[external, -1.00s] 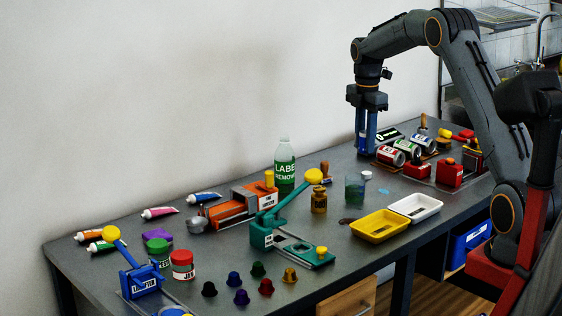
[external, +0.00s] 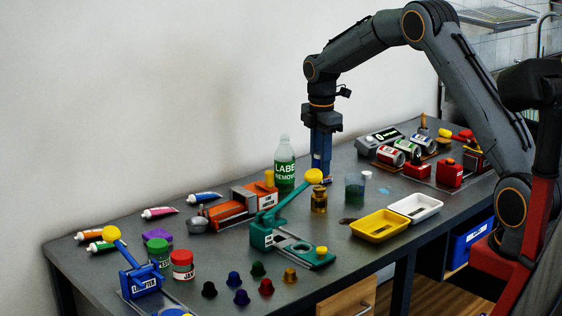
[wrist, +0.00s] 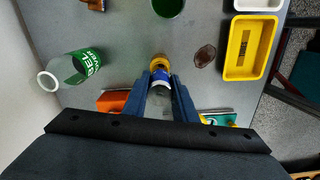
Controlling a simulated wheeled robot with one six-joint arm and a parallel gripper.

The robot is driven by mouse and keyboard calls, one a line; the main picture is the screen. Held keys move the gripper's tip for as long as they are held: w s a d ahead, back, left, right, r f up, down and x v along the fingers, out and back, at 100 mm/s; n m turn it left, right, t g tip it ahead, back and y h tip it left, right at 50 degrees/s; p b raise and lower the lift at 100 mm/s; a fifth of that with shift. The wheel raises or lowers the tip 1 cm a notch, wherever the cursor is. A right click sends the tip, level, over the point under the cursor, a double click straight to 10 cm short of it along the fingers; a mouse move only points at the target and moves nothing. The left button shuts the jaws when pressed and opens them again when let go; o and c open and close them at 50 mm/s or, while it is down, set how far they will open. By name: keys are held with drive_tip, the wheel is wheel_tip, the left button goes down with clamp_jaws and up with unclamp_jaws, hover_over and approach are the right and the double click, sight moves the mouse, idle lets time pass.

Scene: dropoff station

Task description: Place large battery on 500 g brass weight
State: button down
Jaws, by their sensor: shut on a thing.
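My gripper (external: 321,172) is shut on the large battery and points straight down. The 500 g brass weight (external: 319,201) stands upright on the table below my fingertips. In the wrist view the weight (wrist: 159,62) shows just beyond the battery, partly covered by it. I cannot tell whether battery and weight touch.
The label remover bottle (external: 285,168) stands left of the gripper, and a glass of green liquid (external: 355,190) to the right. A teal lever device (external: 280,240) is in front, near an orange machine (external: 232,208). A yellow tray (external: 378,226) and a white tray (external: 415,207) lie at right.

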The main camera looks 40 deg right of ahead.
drive_tip(key=shift+f+p, duration=0.55)
drive_tip(key=shift+f, duration=1.3)
drive_tip(key=shift+f, duration=0.15)
drive_tip(key=c, duration=1.4)
unclamp_jaws()
drive_tip(key=shift+c, duration=0.2)
wheel_tip(320, 180, up, 12)
drive_tip(key=b, duration=0.4)
drive_tip(key=shift+r, duration=0.2)
drive_tip(key=s+a+f+m, duration=0.3)
drive_tip(key=s+f+m, duration=0.1)
drive_tip(key=s, duration=0.7)
drive_tip(key=s+a+f+m, duration=0.4)
drive_tip(key=s+m, duration=0.2)
drive_tip(key=s, duration=0.6)
drive_tip(key=s+a+f+m+t, duration=0.1)
drive_tip(key=s+a+f+m, duration=0.2)
drive_tip(key=s, duration=0.9)
drive_tip(key=f+m, duration=0.1)
drive_tip(key=m, duration=0.1)
drive_tip(key=shift+a+f+m, duration=0.15)
drive_tip(key=shift+f+m, duration=0.15)
drive_tip(key=shift+m, duration=0.1)
